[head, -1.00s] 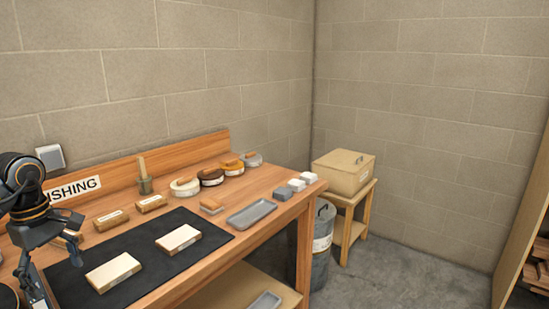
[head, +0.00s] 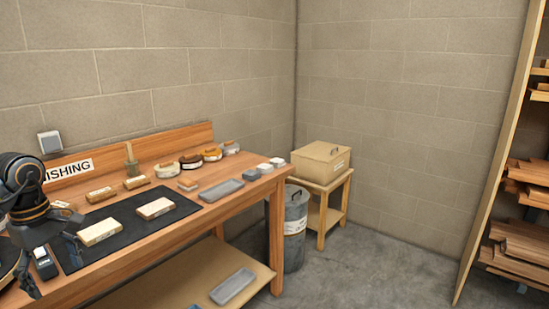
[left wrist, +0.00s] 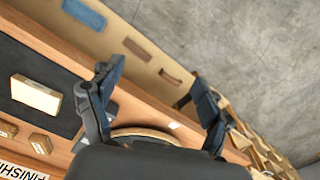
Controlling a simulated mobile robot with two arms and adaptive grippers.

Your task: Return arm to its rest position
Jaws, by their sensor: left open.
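My left gripper (head: 50,264) is at the left edge of the head view, fingers pointing down, near the left front part of the wooden workbench (head: 150,247). Its fingers are spread apart with nothing between them. In the left wrist view the open left gripper (left wrist: 157,95) shows both fingers apart, with the bench edge and a lower shelf behind. I cannot tell its exact height above the bench. My right gripper is in neither view.
A black mat (head: 122,214) holds two pale wooden blocks (head: 100,232). Tins, a grey tray (head: 221,190) and small blocks line the bench. A bin (head: 296,228), a box (head: 321,162) on a stand and a wood rack (head: 497,170) stand right. Grey floor (head: 375,265) is clear.

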